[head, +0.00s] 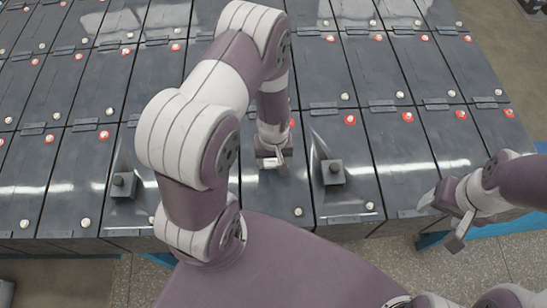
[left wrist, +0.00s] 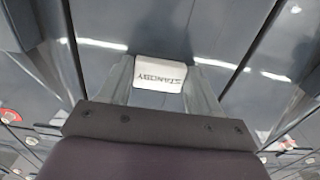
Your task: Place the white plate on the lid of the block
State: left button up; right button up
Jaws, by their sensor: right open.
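The small white plate (left wrist: 160,75), with "STANDBY" printed on it upside down, spans the gap between my left gripper's fingers in the left wrist view. My left gripper (head: 273,161) is shut on it, over the front row of dark battery blocks in the head view. I cannot tell whether the plate touches the lid beneath. The blocks have glossy dark grey lids (head: 273,205); which one is the task's block is not clear. My right gripper (head: 446,222) is open and empty at the right, near the front edge of the row.
Two dark knobbed pieces with upright, shiny fins stand on the front row, one left (head: 123,186) and one right (head: 333,173) of my left gripper. Red and white terminal caps dot the lids. Speckled floor (head: 400,262) lies in front of the row.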

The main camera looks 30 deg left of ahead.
aim_at(274, 163)
pick_arm(q)
jog(key=shift+o, duration=1.2)
jog(key=shift+d+r, duration=0.1)
jog(key=shift+r, duration=0.25)
jog(key=s+d+r+m+b, duration=0.1)
jog(key=s+r+m, duration=0.1)
jog(key=r, duration=0.7)
jog(key=s+d+r+m+t+b, duration=0.1)
jog(key=r+m, duration=0.3)
jog(key=r, duration=0.5)
jog(key=shift+s+d+m, duration=0.2)
jog(key=shift+s+m, duration=0.1)
jog(key=shift+s, duration=0.45)
notch_tip(274, 163, down, 6)
jog(key=b, duration=0.6)
jog(key=shift+w+r, duration=0.1)
